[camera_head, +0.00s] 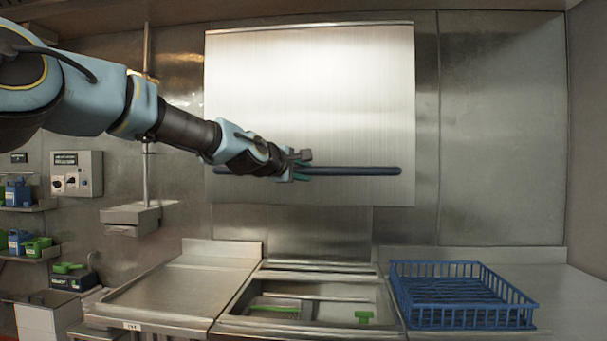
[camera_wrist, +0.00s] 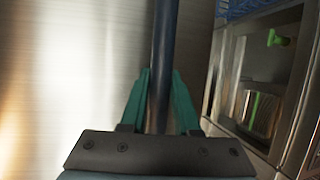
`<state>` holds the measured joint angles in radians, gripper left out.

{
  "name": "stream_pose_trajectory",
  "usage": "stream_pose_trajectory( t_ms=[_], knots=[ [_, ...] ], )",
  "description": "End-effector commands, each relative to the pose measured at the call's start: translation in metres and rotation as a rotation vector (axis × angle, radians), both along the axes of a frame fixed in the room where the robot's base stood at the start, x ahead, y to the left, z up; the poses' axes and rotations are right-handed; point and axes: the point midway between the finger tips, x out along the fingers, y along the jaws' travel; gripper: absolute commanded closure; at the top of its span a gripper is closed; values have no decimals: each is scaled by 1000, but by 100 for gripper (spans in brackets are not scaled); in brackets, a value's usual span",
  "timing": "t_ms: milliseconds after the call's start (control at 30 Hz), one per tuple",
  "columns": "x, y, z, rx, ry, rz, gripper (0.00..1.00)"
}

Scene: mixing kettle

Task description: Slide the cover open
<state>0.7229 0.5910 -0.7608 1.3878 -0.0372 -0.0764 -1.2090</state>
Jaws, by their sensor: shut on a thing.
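The cover (camera_head: 310,100) is a large brushed-steel panel on the back wall, above the sink. A dark blue horizontal bar handle (camera_head: 355,171) runs along its lower part. My gripper (camera_head: 300,170) is at the left half of the bar, with the arm reaching in from the upper left. In the wrist view the teal fingers of my gripper (camera_wrist: 160,100) lie on either side of the bar (camera_wrist: 164,50), shut on it. The cover's steel face (camera_wrist: 70,70) fills the left of that view. The bar's left end is partly hidden by my arm.
Below the cover is a steel sink (camera_head: 330,300) with green items in it. A blue wire basket (camera_head: 460,295) stands to its right, and a bare steel drainboard (camera_head: 180,285) lies to its left. A control box (camera_head: 76,173) and shelves are at the far left.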

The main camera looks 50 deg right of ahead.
Motion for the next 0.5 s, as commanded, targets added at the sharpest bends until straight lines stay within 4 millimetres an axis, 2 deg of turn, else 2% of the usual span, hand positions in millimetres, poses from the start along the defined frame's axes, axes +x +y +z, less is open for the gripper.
stream_pose_trajectory(
  t_ms=[33, 67, 100, 300, 500],
  knots=[
    [1, 0, -2, 3, 1, 1, 100],
    [1, 0, -2, 3, 1, 1, 69],
    [1, 0, -3, 4, 1, 1, 65],
    [1, 0, -2, 3, 1, 1, 42],
    [0, 0, -2, 2, 0, 0, 41]
  ],
)
